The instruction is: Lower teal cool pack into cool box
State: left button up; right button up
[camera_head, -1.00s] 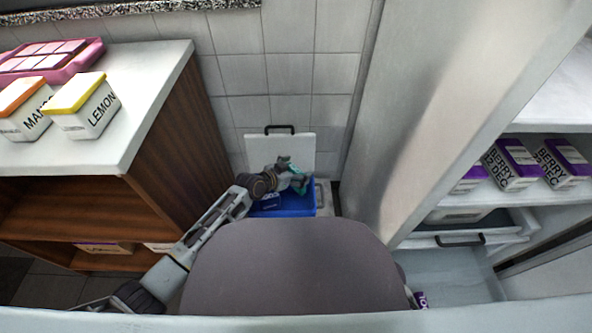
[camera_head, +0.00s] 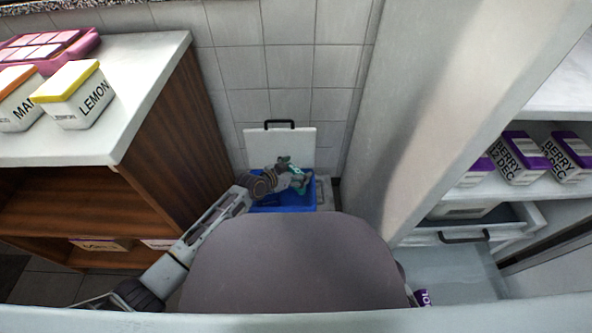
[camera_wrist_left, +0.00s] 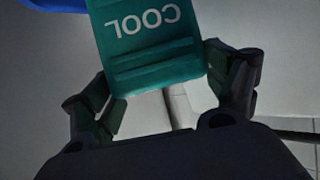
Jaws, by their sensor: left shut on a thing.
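The teal cool pack (camera_wrist_left: 150,45), with the word COOL upside down in the left wrist view, is held between the fingers of my left gripper (camera_wrist_left: 165,100). In the head view the left gripper (camera_head: 296,180) is over the blue-lined cool box (camera_head: 290,208), and a bit of the teal pack (camera_head: 302,181) shows by its fingers. The box's white lid (camera_head: 290,140) stands open against the tiled wall. A blue edge (camera_wrist_left: 50,4) shows at the top left of the wrist view. How deep the pack sits relative to the box rim is unclear. My right gripper is not seen.
A wooden shelf unit (camera_head: 178,130) with a white top stands left of the box, carrying lemon (camera_head: 77,98) and mango (camera_head: 17,98) tubs. A pale upright panel (camera_head: 430,110) is on the right. An open drawer (camera_head: 475,235) is beyond it, below several berry boxes (camera_head: 518,158).

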pick_arm(q)
jog(key=shift+f+b, duration=0.7)
jog(key=shift+f, duration=0.25)
jog(key=shift+f, duration=0.35)
jog(key=shift+f+b, duration=0.65)
jog(key=shift+f, duration=2.65)
